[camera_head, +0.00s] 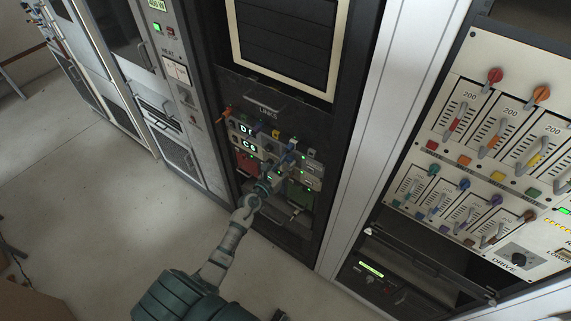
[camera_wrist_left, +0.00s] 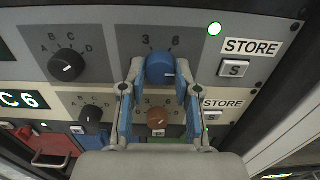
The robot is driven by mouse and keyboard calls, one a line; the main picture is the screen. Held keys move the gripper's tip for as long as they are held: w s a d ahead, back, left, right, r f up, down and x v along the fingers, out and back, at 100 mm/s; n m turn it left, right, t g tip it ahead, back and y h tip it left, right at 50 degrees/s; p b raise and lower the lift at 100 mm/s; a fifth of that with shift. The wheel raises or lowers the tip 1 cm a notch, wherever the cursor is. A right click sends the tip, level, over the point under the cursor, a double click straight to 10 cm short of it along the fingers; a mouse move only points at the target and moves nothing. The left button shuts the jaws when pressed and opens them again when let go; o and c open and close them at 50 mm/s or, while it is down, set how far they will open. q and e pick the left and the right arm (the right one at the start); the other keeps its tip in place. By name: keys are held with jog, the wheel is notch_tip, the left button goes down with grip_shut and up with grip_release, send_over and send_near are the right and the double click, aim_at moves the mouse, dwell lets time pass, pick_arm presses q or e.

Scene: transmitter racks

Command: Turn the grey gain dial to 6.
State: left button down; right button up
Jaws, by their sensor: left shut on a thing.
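In the left wrist view, a blue dial (camera_wrist_left: 160,68) sits on a grey panel with the numbers 3 and 6 above it. My left gripper (camera_wrist_left: 158,92) is shut on this blue dial, one finger on each side. I see no dial that is plainly grey and no gain label. In the head view my left gripper (camera_head: 262,186) is at the lower part of the dark rack. My right gripper is not in view.
A black dial (camera_wrist_left: 66,66) with letters A to D is left of the blue one. A brown dial (camera_wrist_left: 157,118) is close below, between the fingers.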

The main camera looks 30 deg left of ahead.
pick_arm(q)
jog(key=shift+d+f, duration=0.1)
dwell(0.5)
dwell(0.3)
jog(key=c, duration=1)
grip_release()
jog(key=shift+o, duration=0.9)
jog(key=shift+w+f, duration=0.1)
jog(key=shift+w, duration=0.05)
jog(key=s+a, duration=0.1)
jog(key=s, duration=1.1)
jog(key=shift+a, duration=0.15)
